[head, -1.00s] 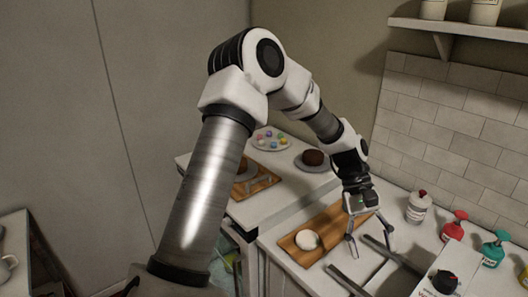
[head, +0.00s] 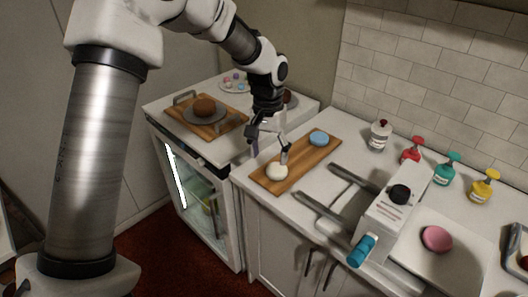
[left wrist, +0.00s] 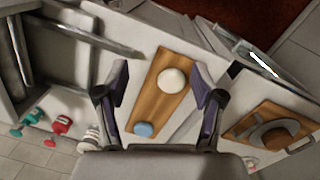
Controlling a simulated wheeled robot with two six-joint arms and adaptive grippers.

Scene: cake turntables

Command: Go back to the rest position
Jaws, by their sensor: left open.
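My left gripper (head: 270,150) hangs above the counter, over the back-left side of a wooden board (head: 310,163). It is open and empty; in the left wrist view its two fingers (left wrist: 160,105) stand wide apart with the board showing between them. A white round cake (head: 277,171) and a blue round cake (head: 319,138) lie on the board, both apart from the fingers in the left wrist view. My right gripper is in neither view.
A brown cake (head: 204,106) sits on a plate on another board at the left. A white machine with a blue knob (head: 362,250) and rails stands to the right, near a pink disc (head: 437,238). Red (head: 412,150), teal (head: 447,168) and yellow (head: 484,186) bottles line the wall.

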